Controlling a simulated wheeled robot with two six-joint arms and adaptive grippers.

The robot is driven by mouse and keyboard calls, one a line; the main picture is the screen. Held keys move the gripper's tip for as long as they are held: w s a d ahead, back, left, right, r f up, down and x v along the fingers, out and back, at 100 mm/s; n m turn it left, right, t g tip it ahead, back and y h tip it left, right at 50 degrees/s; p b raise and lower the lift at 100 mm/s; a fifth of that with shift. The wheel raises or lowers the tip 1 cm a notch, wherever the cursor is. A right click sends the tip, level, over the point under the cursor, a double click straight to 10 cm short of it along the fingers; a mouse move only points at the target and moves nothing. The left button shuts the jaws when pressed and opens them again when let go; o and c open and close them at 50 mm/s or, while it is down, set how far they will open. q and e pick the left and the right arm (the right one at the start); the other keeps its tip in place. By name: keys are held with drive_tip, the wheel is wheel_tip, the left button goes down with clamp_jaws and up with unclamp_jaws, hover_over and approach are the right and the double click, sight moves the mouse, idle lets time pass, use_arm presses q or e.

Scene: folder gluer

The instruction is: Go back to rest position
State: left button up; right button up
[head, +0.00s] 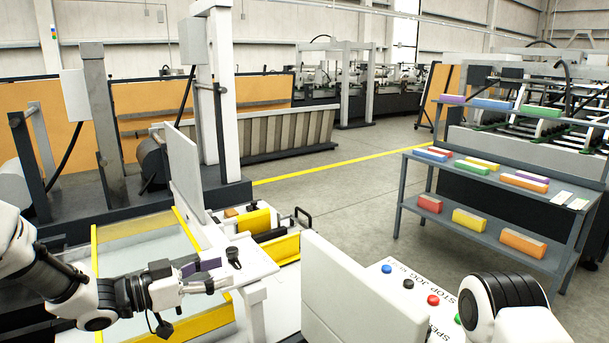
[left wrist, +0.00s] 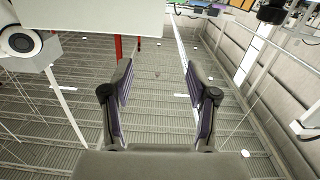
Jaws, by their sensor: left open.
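My left gripper (head: 220,275) reaches in from the left in the head view, in front of a white machine ledge. In the left wrist view its two dark fingers with purplish pads (left wrist: 160,82) stand apart with nothing between them. That view looks up toward the ribbed ceiling. My right arm shows only as a white and black joint at the lower right of the head view. My right gripper is out of the picture.
A white panel (head: 360,298) with coloured buttons stands at the front centre. A black knob (head: 233,256) sits on the white ledge close to my left gripper. A grey shelf (head: 481,184) with coloured boxes stands at right. Open floor lies between.

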use_arm(q)
drive_tip(key=s+d+f+n+g+y, duration=0.1)
drive_tip(key=s+f+n+y, duration=0.3)
drive_tip(key=f, duration=1)
drive_tip(key=s+d+f+n+g+y, duration=0.1)
drive_tip(key=s+f+n+y, duration=0.15)
drive_tip(key=s+f, duration=0.8)
drive_tip(key=s+a+f+n+g+y, duration=0.2)
drive_tip(key=s+a+f+g+y, duration=0.1)
drive_tip(key=s+f, duration=0.4)
drive_tip(key=s+a+f+n+g+y, duration=0.2)
drive_tip(key=s+a+f+g+y, duration=0.2)
drive_tip(key=s, duration=0.9)
drive_tip(key=a+f+y, duration=0.1)
drive_tip(key=a+f, duration=0.2)
drive_tip(key=f, duration=0.1)
drive_tip(key=shift+a+f, duration=0.15)
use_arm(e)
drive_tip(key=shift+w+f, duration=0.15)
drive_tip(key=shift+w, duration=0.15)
use_arm(q)
drive_tip(key=shift+s+n+g, duration=0.1)
drive_tip(key=shift+n+g, duration=0.15)
drive_tip(key=shift+g, duration=0.05)
